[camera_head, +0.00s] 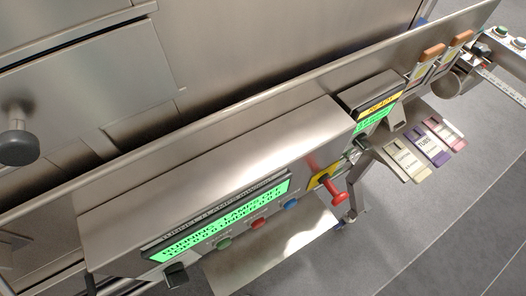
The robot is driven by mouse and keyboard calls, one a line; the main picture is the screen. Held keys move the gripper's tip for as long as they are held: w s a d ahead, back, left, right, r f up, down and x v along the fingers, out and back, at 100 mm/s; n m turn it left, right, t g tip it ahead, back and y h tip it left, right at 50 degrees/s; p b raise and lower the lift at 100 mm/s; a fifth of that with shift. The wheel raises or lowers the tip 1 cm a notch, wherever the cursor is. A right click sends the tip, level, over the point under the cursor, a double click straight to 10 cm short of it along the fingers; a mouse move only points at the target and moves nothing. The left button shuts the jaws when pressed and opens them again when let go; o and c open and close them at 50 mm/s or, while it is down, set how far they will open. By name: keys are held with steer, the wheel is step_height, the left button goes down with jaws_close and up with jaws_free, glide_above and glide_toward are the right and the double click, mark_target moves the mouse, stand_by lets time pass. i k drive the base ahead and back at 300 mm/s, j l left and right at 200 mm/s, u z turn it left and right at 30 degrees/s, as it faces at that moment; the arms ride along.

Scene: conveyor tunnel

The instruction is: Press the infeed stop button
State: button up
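A steel control box (230,160) runs across the middle of the view, with a lit green text display (225,218) on its sloped front. Below the display are a green button (224,242), a red button (258,223) and a blue button (291,203), with labels too small to read. A smaller box (502,43) at the far right edge also carries buttons, one of them whitish. I cannot tell from any label which is the infeed stop button. My gripper is not in view.
A red handle (332,190) sticks out by a yellow plate. A black knob (176,274) sits below the display. A yellow-and-green display (374,112) and several coloured tags (425,142) are at right. A dark round knob (17,142) projects at left. Grey floor (420,230) is clear at lower right.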

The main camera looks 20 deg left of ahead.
mark_target(259, 222)
steer(key=u, duration=1)
